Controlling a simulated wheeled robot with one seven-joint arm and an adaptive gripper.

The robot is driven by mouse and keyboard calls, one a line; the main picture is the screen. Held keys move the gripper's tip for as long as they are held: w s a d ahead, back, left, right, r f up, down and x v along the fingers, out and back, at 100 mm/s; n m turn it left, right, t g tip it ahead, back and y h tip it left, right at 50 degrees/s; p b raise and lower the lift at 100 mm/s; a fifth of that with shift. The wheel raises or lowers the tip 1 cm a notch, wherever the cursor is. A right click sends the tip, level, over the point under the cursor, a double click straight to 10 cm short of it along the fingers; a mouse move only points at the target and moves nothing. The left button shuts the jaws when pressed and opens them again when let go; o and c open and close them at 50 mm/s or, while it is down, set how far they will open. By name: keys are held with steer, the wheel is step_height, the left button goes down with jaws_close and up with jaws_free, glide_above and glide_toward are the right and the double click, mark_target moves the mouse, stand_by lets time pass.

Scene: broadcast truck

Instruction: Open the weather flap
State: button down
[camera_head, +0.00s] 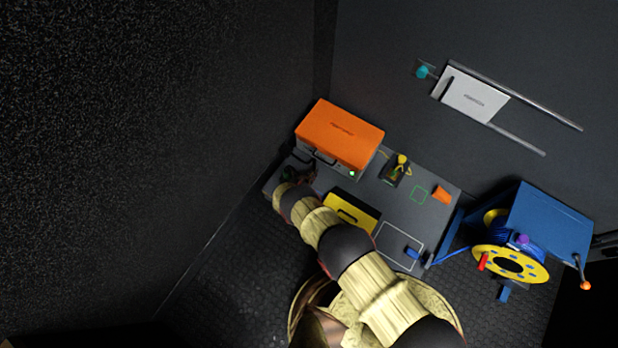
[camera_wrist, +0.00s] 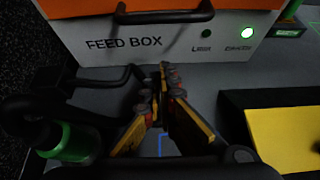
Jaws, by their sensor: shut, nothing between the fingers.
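The feed box (camera_head: 330,157) has an orange top and a white front, which reads FEED BOX in the wrist view (camera_wrist: 170,42). A black handle (camera_wrist: 165,15) spans the upper front, along the edge of the orange cover (camera_wrist: 110,6), which looks closed. No label naming the weather flap is readable. My gripper (camera_wrist: 160,78) is shut and empty, its fingertips just in front of and below the white front, beside a second black bar handle (camera_wrist: 85,80). Contact with that bar cannot be told. In the head view my gripper (camera_head: 299,173) is small and dark at the box's left front.
A green cylinder (camera_wrist: 72,143) is left of my fingers; a yellow-topped black case (camera_wrist: 285,135) is right. A blue cable reel (camera_head: 545,218) stands at the right. A white panel (camera_head: 474,95) sits on wall rails. Bare tabletop (camera_head: 405,195) shows right of the box.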

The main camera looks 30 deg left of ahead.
steer(key=b+x, duration=0.1)
steer(key=x, duration=0.1)
steer(key=shift+w+f, duration=0.2)
steer(key=shift+w, duration=0.1)
step_height(320, 180, up, 2)
steer(key=shift+w+r, duration=0.1)
steer(key=shift+r, duration=0.05)
steer(key=shift+w+r, duration=0.15)
steer(key=shift+r, duration=0.75)
